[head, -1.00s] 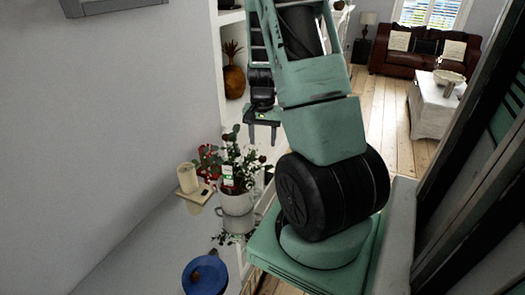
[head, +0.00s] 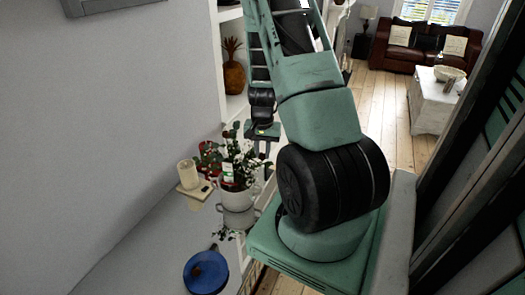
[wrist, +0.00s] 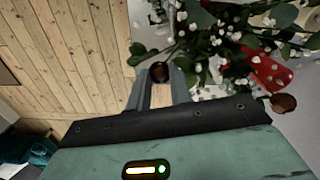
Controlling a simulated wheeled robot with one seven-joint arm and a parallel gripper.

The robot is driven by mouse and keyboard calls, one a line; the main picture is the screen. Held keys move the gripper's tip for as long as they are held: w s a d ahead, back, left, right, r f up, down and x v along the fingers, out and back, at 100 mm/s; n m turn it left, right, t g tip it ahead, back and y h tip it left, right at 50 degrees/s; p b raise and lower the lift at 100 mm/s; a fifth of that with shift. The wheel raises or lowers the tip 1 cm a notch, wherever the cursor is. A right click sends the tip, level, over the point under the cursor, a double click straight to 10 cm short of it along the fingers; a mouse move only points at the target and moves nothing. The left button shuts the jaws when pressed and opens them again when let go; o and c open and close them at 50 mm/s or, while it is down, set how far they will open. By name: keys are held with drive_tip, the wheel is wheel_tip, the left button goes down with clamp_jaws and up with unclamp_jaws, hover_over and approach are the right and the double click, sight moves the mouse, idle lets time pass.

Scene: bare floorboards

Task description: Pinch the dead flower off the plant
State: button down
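The plant (head: 240,160) has green leaves and small white blossoms and stands in a white pot (head: 237,190). In the wrist view its foliage (wrist: 225,50) fills the upper right. A brown, round, withered flower head (wrist: 160,72) shows between the tips of my gripper (wrist: 158,85). Its stem is hard to make out. A second brown head (wrist: 284,103) is at the right, beside the gripper's palm. My gripper is open, its two fingers apart with a gap around the first brown head; contact is not visible. In the head view my gripper (head: 262,138) is beside the plant's upper right.
A candle (head: 188,173) stands left of the plant, and a red item (head: 208,158) is behind it. A metal pot (head: 238,217) and a blue pan (head: 206,271) are nearer. A grey wall (head: 110,130) bounds the left; shelves with a pineapple ornament (head: 234,77) are behind.

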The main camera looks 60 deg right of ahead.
sight(262, 154)
drive_tip(key=shift+r, duration=0.2)
idle(0.4)
drive_tip(key=shift+r+p, duration=2.2)
drive_tip(key=shift+r, duration=0.65)
drive_tip(key=shift+f, duration=0.1)
